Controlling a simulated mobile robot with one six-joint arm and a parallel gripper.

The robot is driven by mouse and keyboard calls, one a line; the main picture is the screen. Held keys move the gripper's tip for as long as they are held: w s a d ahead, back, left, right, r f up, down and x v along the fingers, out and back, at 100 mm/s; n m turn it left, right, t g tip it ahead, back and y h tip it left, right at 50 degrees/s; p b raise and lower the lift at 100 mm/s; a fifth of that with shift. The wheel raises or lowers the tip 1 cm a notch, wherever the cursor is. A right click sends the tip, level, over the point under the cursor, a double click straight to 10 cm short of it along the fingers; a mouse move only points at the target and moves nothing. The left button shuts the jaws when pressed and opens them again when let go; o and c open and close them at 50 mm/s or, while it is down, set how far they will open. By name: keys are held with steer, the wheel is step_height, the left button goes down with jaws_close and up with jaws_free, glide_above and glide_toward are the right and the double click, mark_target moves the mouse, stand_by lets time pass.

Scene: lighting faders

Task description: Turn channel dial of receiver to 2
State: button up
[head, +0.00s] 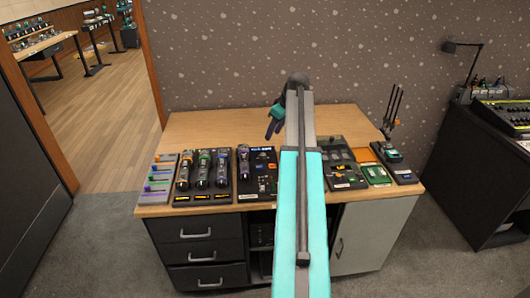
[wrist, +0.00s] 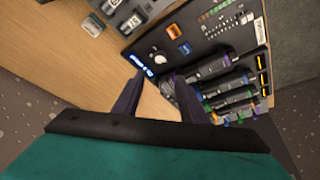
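A black panel (head: 257,172) with a lit blue display stands on the desk just left of my arm; it also shows in the wrist view (wrist: 200,58). A pale round knob (wrist: 159,58) sits beside its display. A dark unit with upright antennas (head: 392,152) stands at the desk's right end. I cannot tell for certain which is the receiver, and no channel number is readable. My gripper (head: 273,122) is above the desk behind the black panel; in the wrist view its purple fingers (wrist: 157,80) are apart and empty, pointing towards the knob.
Several microphones in a dock (head: 202,172) and a fader strip (head: 158,175) are to the left. A dark grey panel (head: 342,165) and a green device (head: 376,174) are right of my arm. The back of the wooden desk (head: 215,125) is clear.

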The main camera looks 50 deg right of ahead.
mark_target(263, 154)
steer(key=shift+p+x, duration=0.95)
steer(key=shift+x, duration=5.85)
steer(key=shift+s, duration=0.1)
steer(key=shift+c, duration=0.5)
jaws_close()
